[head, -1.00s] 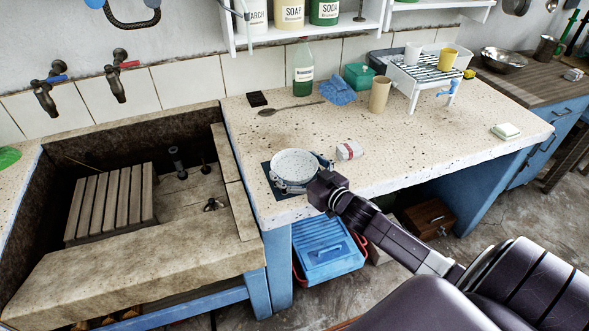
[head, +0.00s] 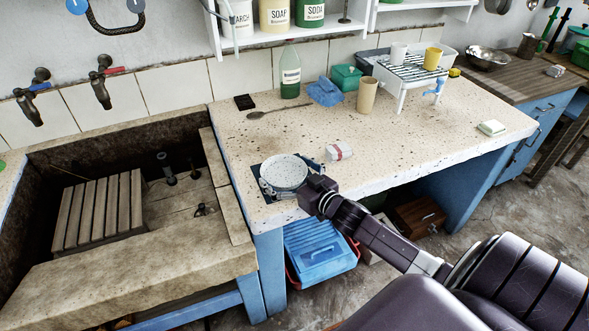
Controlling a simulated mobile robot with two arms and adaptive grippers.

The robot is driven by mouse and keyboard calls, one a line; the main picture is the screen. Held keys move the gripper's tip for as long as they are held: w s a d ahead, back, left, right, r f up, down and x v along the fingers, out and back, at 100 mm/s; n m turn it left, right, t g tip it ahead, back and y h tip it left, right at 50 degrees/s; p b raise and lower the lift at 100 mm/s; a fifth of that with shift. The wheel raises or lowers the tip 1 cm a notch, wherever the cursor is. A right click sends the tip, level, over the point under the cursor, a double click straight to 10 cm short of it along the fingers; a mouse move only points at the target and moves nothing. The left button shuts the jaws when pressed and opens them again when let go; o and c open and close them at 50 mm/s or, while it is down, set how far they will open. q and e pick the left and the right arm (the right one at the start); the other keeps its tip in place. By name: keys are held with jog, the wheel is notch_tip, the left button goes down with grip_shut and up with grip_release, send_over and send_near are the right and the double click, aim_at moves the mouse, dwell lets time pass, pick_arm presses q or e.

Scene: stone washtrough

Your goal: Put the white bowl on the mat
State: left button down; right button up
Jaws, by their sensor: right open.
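The white bowl (head: 284,172) with dark speckles stands upright on the dark blue mat (head: 264,191), near the front left corner of the stone worktop. The mat shows at the bowl's left and front edges; the bowl hides most of it. My right gripper (head: 299,180) is open at the bowl's front right side, low over the worktop, with its fingers close around the rim. I cannot tell whether the fingers touch the bowl. My left gripper is not in view.
A small wrapped packet (head: 339,151) lies right of the bowl. The stone trough (head: 130,275) is at left. The worktop's right middle is clear.

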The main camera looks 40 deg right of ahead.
jog(key=s, duration=0.4)
jog(key=s+r, duration=0.1)
jog(key=s, duration=0.3)
jog(key=s+r, duration=0.1)
jog(key=s, duration=0.2)
jog(key=shift+s+d, duration=0.2)
jog(key=shift+s, duration=0.2)
jog(key=shift+f, duration=0.1)
